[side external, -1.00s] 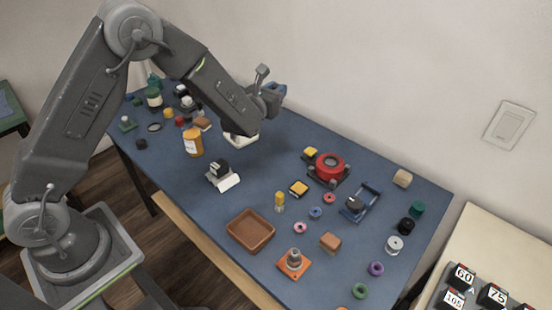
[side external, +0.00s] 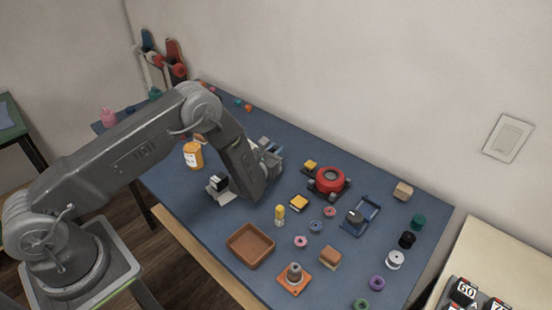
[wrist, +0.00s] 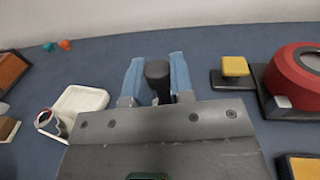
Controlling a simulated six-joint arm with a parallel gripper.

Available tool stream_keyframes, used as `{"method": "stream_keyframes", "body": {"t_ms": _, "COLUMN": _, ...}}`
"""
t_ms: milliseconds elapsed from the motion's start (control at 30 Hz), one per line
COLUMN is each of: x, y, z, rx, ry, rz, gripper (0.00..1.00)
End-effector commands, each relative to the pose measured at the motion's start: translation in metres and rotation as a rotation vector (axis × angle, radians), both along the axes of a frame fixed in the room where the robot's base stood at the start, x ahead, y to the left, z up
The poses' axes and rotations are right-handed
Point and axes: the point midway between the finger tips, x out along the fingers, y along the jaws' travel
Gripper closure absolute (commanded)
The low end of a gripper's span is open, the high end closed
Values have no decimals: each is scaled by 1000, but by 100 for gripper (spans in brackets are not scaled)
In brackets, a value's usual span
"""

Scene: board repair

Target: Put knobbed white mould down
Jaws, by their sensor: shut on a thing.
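My gripper (wrist: 157,85) is shut, its two blue fingers on either side of a dark upright knob (wrist: 157,72). I take this knob to be that of the knobbed white mould; its white body cannot be made out. In the side view my gripper (side external: 268,155) is low over the middle of the blue table, partly behind my arm. I cannot tell whether the mould touches the table.
A yellow-topped block (wrist: 235,68) and a red round thing (wrist: 298,75) stand to the right. A brown tray (side external: 250,245) is nearer the front edge.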

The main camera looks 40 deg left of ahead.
Motion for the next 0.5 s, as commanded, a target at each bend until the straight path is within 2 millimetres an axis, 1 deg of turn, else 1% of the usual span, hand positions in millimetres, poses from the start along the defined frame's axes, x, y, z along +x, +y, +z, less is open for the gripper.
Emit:
{"method": "stream_keyframes", "body": {"t_ms": 33, "x": 0, "y": 0, "z": -9, "rx": 1, "ry": 3, "rz": 0, "gripper": 100}}
{"method": "stream_keyframes", "body": {"t_ms": 167, "x": 0, "y": 0, "z": -22, "rx": 1, "ry": 1, "rz": 0, "gripper": 100}}
{"method": "stream_keyframes", "body": {"t_ms": 500, "x": 0, "y": 0, "z": -24, "rx": 0, "ry": 0, "rz": 0, "gripper": 100}}
